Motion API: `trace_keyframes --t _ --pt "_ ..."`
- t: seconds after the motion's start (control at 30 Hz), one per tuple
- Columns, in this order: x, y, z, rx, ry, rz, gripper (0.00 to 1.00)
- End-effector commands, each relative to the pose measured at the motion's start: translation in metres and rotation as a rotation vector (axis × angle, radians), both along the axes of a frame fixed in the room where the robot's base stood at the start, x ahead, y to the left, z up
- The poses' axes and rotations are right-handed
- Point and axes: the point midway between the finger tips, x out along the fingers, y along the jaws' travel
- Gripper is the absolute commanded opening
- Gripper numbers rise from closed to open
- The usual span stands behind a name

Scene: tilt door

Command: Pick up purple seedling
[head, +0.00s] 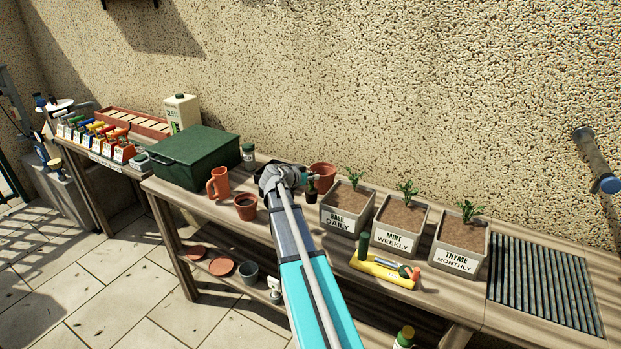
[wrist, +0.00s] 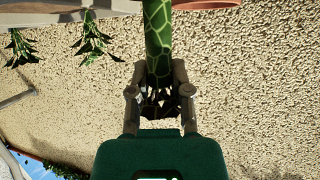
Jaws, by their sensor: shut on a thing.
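My gripper (head: 303,179) is over the bench, in front of a terracotta pot (head: 323,174). In the wrist view my gripper (wrist: 160,88) is shut on a green piece with yellow veins (wrist: 158,35). Its end between the fingers is dark and ragged. It looks like part of a plant, but I cannot make out any purple, so I cannot tell if it is the purple seedling. In the head view a small dark, cup-like thing (head: 311,192) shows just under my gripper. The arm hides part of the bench there.
Labelled planters for basil (head: 345,220), mint (head: 398,240) and thyme (head: 458,258) stand to the right. A yellow tool tray (head: 372,270) lies in front. A slatted grate (head: 545,285) is far right.

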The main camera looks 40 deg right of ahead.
Motion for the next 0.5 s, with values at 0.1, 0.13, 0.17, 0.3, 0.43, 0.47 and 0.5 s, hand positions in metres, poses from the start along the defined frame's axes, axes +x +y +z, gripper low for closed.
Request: trace_keyframes --t 0.1,0.13,0.17,0.3,0.43,0.47,0.5 --pt "0.000 0.000 0.018 0.000 0.000 0.000 0.00" --pt "0.000 0.000 0.020 0.000 0.000 0.000 0.00" --pt "0.000 0.000 0.023 0.000 0.000 0.000 0.00" --pt "0.000 0.000 0.032 0.000 0.000 0.000 0.00" --pt "0.000 0.000 0.038 0.000 0.000 0.000 0.00" --pt "0.000 0.000 0.038 0.000 0.000 0.000 0.00" --pt "0.000 0.000 0.039 0.000 0.000 0.000 0.00"
